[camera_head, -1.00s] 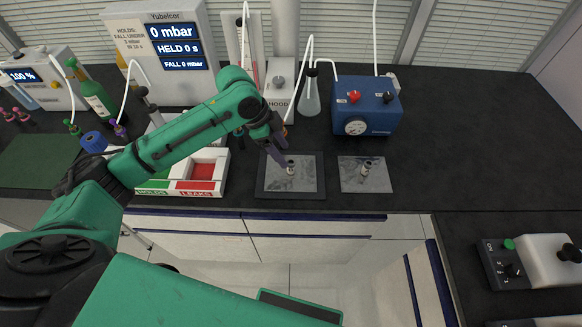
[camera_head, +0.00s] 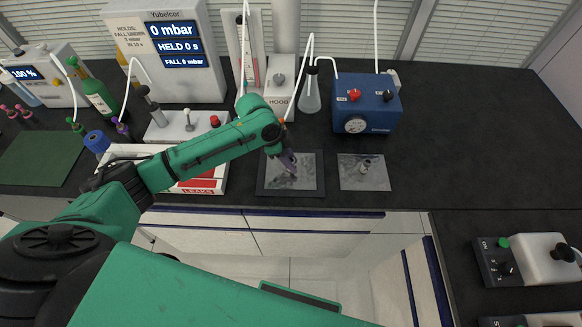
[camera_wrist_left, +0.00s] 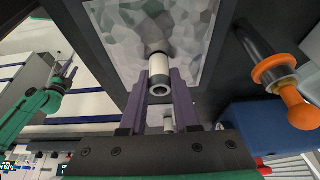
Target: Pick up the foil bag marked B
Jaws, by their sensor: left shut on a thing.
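Two silver foil bags lie on the black bench in the head view. The left foil bag (camera_head: 307,178) lies on a dark mat (camera_head: 321,184); the right foil bag (camera_head: 350,178) lies beside it with its valve upright. I cannot read a letter on either. My left gripper (camera_head: 289,162) is at the left bag, its purple fingers shut on the bag's pale valve stem. In the left wrist view the fingers (camera_wrist_left: 159,100) flank the stem, and the foil (camera_wrist_left: 115,35) is beyond. A green arm with a gripper (camera_wrist_left: 64,72) shows there at left, its jaws unclear.
A blue pump box (camera_head: 367,105) and a flask (camera_head: 311,95) stand behind the bags. A white tray (camera_head: 213,189) with a red compartment is left of the mat.

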